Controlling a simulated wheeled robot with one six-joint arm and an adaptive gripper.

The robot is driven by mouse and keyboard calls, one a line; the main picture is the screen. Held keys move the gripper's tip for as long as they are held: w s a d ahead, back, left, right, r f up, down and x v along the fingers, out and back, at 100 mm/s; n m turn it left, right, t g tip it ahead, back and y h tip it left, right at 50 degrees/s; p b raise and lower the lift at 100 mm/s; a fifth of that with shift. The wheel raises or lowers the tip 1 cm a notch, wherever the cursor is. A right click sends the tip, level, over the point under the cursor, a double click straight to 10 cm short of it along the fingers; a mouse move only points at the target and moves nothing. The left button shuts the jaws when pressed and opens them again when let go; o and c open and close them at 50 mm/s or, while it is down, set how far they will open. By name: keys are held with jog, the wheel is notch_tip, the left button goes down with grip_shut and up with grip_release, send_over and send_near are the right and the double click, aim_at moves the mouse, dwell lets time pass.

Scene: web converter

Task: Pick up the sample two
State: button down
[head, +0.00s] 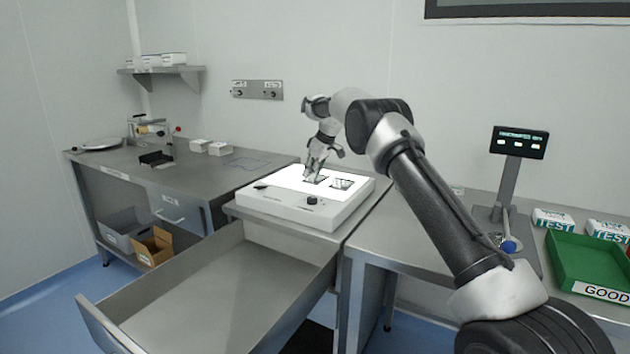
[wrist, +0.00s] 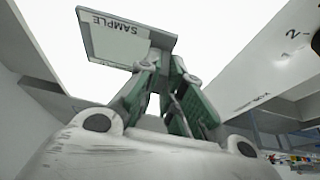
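The light box (head: 262,198) is a white unit with a glowing top on the metal table. Two flat dark-framed samples are on it: a left one (head: 318,181) under my gripper and a right one (head: 342,183) beside it. Which is sample two cannot be read. My gripper (head: 314,174) points down at the left sample, partly hiding it. Contact with the plate's edge cannot be told.
A large open drawer (head: 215,292) juts out in front of the light box. At right stand a post with a display (head: 519,142), a green GOOD tray (head: 590,264) and TEST boxes (head: 554,219). A dark small tray (head: 156,159) lies on the left bench.

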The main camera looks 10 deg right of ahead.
jog(key=shift+r, duration=0.15)
notch_tip(320, 180, up, 9)
jog(key=shift+r, duration=0.2)
jog(key=shift+s+a+r, duration=0.1)
jog(key=shift+a+r, duration=0.15)
jog(key=shift+r, duration=0.3)
jog(key=shift+s+a+r, duration=0.1)
jog(key=shift+a+r, duration=0.15)
jog(key=shift+r, duration=0.25)
